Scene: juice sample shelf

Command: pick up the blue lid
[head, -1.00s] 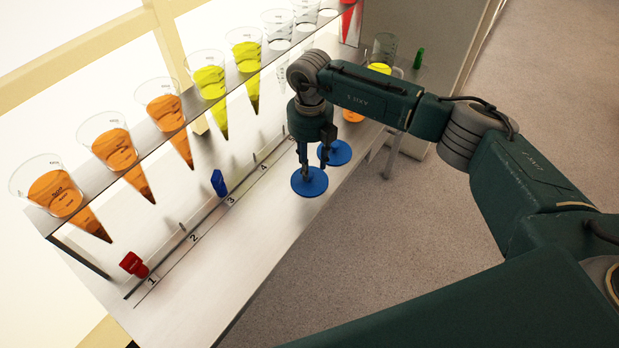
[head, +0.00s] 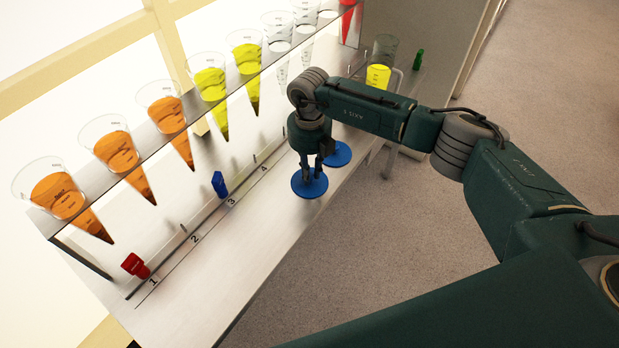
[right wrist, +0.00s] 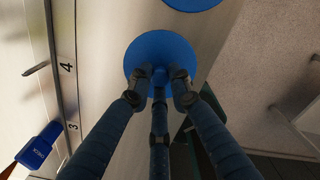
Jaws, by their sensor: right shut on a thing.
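A round blue lid (head: 302,188) is at the front edge of the bench in the head view. My right gripper (head: 309,174) is directly above it, pointing down. In the right wrist view the gripper's fingers (right wrist: 160,75) are closed around the small knob at the middle of the blue lid (right wrist: 153,45). I cannot tell whether the lid touches the bench. A second blue lid (head: 339,155) lies just behind, partly hidden by my gripper; its edge also shows at the top of the right wrist view (right wrist: 192,3). My left gripper is out of view.
A shelf (head: 140,160) holds several cone-shaped glasses of orange and yellow juice above the bench (head: 225,262). A red clip (head: 135,265) and a blue clip (head: 219,184) stand along the numbered rail. A glass of yellow liquid (head: 378,77) stands at the far end. The front-left bench is clear.

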